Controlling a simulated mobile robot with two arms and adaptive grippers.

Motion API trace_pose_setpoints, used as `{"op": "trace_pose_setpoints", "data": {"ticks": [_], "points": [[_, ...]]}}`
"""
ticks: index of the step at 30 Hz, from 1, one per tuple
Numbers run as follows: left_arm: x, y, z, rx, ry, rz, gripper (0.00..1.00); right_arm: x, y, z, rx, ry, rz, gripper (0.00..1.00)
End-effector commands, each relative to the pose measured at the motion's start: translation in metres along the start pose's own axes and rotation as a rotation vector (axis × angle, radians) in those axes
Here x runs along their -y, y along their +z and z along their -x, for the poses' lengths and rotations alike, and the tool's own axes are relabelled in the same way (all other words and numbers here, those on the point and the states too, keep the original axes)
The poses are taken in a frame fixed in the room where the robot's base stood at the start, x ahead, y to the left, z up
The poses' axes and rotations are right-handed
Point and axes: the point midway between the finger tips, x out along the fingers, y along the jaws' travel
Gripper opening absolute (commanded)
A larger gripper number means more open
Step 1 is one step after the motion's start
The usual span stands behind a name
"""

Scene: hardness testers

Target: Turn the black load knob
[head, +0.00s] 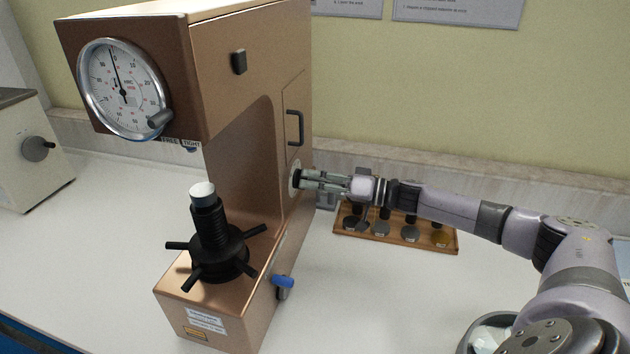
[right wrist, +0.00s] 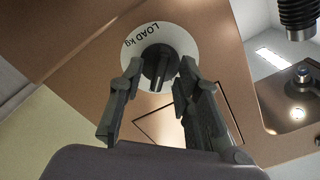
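The black load knob (right wrist: 158,66) sits on a round white dial (right wrist: 134,50) marked "LOAD kg" on the copper-brown hardness tester (head: 240,140). In the head view the dial (head: 293,181) shows edge-on on the tester's right side, and the knob is mostly hidden by my fingers. My right gripper (head: 308,180) reaches in from the right, level with the knob. In the right wrist view my right gripper (right wrist: 161,73) has its fingertips on either side of the knob, with what looks like a small gap at each side. My left gripper is not in view.
A blue-tipped lever (head: 283,282) and a black handle (head: 295,128) stick out of the tester's right side. A black spoked handwheel (head: 218,256) is at its front. Another machine (head: 30,160) stands left.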

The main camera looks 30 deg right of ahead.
Motion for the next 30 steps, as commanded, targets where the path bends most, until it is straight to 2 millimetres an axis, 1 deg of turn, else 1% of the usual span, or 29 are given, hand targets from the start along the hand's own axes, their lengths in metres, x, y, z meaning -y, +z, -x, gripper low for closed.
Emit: {"op": "trace_pose_setpoints", "data": {"ticks": [4, 18, 30], "points": [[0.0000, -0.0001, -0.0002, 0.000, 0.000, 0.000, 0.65, -0.0003, 0.0001, 0.0003, 0.000, 0.000, 0.000, 0.30], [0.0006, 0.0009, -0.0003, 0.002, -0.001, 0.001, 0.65, -0.0003, 0.0000, 0.0007, 0.000, 0.001, 0.000, 0.00], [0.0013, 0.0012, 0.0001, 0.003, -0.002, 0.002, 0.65, -0.0003, 0.0000, 0.0007, 0.000, 0.001, 0.007, 0.00]]}}
